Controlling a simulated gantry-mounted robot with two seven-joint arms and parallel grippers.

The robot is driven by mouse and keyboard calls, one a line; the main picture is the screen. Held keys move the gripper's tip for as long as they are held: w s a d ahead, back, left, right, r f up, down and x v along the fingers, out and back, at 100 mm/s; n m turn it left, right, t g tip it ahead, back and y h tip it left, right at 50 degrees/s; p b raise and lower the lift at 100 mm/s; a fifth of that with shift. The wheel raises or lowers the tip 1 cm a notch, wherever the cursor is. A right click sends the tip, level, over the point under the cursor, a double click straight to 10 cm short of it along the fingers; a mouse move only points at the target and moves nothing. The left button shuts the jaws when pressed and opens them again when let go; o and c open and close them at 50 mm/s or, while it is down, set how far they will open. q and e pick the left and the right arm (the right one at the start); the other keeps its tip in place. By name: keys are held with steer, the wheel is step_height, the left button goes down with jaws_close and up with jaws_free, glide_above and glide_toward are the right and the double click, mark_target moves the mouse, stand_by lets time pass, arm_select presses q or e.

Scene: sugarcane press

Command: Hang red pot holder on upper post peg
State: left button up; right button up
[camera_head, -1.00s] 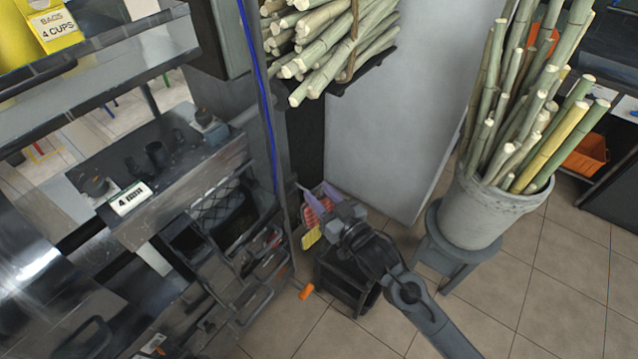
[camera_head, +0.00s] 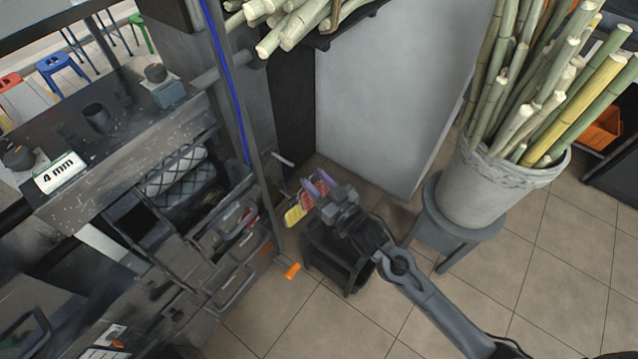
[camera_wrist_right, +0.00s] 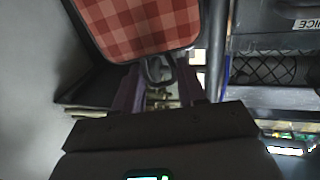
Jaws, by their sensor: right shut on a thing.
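The red checked pot holder (camera_wrist_right: 135,30) fills the top of the right wrist view, with a dark rim and a dark loop at its lower end. My right gripper (camera_wrist_right: 158,82), with purple fingers, is shut on that loop. In the head view the right gripper (camera_head: 318,186) is close to the grey post (camera_head: 255,185), just to its right, and little of the red pot holder shows. A pale peg (camera_head: 284,159) sticks out from the post above and left of the gripper. An orange-tipped peg (camera_head: 291,271) is lower down. My left gripper is out of view.
A yellow item (camera_head: 295,214) is beside the post, just below the gripper. A black open box (camera_head: 335,262) stands under my right arm. A bucket of cane (camera_head: 480,190) is on a stool to the right.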

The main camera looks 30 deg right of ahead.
steer(key=shift+w+a+f+b, duration=0.3)
steer(key=shift+w+a+b, duration=0.25)
steer(key=shift+a+b, duration=0.1)
steer(key=w+a+b, duration=0.2)
steer(key=w+b, duration=0.1)
steer(key=w, duration=0.3)
steer(key=shift+w+a+f+b, duration=0.2)
steer(key=shift+a+b, duration=0.1)
steer(key=shift+a, duration=0.1)
stand_by(0.7)
